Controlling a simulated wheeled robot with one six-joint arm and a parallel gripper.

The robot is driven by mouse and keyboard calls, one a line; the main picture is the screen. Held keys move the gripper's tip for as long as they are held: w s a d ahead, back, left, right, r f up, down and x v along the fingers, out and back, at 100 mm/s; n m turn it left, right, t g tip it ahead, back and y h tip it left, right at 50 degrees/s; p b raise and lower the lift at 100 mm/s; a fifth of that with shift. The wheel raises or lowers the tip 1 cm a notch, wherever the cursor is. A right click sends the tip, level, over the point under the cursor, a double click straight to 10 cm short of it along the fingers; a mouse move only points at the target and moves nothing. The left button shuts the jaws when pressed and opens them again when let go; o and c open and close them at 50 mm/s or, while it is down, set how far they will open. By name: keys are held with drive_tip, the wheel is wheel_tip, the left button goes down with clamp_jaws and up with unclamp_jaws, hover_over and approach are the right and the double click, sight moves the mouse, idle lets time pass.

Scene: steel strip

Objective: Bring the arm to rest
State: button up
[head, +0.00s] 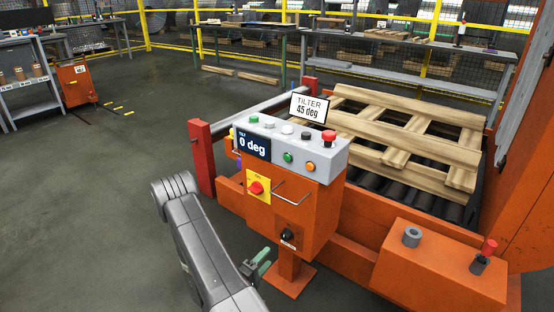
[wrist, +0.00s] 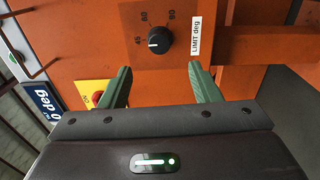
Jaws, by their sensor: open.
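My gripper (head: 258,266) is open and empty in front of the lower part of the orange control pedestal (head: 300,205). In the wrist view its two green fingers (wrist: 160,72) stand apart. Ahead of them, with a visible gap, is a black limit knob (wrist: 160,40), its white mark towards 45. The knob also shows in the head view (head: 290,229), up and right of the fingers.
The panel display (head: 253,144) reads 0 deg; a sign (head: 309,107) reads TILTER 45 deg. A wire handle (head: 291,195) and yellow switch plate (head: 257,187) project nearby. A wooden pallet (head: 400,135) lies on the tilter rollers. Open floor (head: 110,170) is at left.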

sight(284, 238)
drive_tip(key=b+x, duration=0.1)
drive_tip(key=x, duration=1)
drive_tip(key=shift+b, duration=0.4)
drive_tip(key=p+v, duration=0.3)
drive_tip(key=v, duration=1.1)
drive_tip(key=b+x, duration=0.3)
drive_tip(key=x, duration=1)
drive_tip(key=shift+w+d, duration=0.15)
drive_tip(key=shift+w, duration=0.05)
drive_tip(key=shift+w+d, duration=0.15)
drive_tip(key=shift+w, duration=0.15)
drive_tip(key=m, duration=1)
drive_tip(key=shift+h, duration=0.3)
drive_tip(key=m+p, duration=0.1)
drive_tip(key=m, duration=0.4)
drive_tip(key=shift+g, duration=0.3)
drive_tip(key=shift+a+m+p, duration=0.1)
drive_tip(key=shift+m+p, duration=0.4)
drive_tip(key=shift+m, duration=0.75)
drive_tip(key=shift+a+m+p, duration=0.15)
drive_tip(key=shift+m+p, duration=0.35)
drive_tip(key=shift+m, duration=0.75)
